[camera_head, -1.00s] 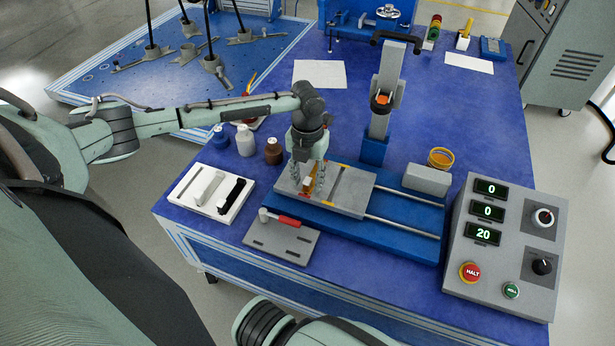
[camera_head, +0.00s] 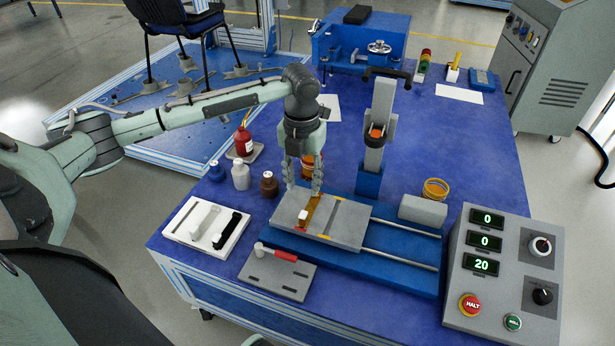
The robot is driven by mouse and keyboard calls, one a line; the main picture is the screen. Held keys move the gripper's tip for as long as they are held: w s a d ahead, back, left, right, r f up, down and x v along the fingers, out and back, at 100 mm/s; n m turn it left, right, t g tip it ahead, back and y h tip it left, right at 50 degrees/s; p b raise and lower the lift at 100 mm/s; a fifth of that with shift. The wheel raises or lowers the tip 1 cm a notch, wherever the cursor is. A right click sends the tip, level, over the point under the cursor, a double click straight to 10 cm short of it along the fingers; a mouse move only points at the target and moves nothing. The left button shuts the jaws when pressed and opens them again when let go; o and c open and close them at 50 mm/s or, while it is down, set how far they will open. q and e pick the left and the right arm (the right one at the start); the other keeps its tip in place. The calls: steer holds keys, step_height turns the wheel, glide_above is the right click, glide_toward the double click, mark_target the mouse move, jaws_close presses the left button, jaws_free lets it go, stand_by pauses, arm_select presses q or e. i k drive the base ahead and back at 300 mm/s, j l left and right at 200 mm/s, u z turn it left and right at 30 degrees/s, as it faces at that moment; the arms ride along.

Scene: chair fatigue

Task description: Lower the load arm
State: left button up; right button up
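The load arm (camera_head: 383,108) is a grey bar standing upright on a blue block (camera_head: 369,183), with a black crossbar handle (camera_head: 388,75) at its top and an orange part partway down. My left gripper (camera_head: 303,188) points down to the left of the load arm, apart from it. Its two fingers are spread with nothing visible held between them. Fingertip contact with the strip cannot be told. My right gripper is out of view.
A control box (camera_head: 500,270) with displays reading 0, 0 and 20 stands at right. Bottles (camera_head: 240,175) and a white tray (camera_head: 208,226) are at left. The table behind the ring is clear.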

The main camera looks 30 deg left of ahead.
mark_target(379, 114)
steer(key=k, duration=1)
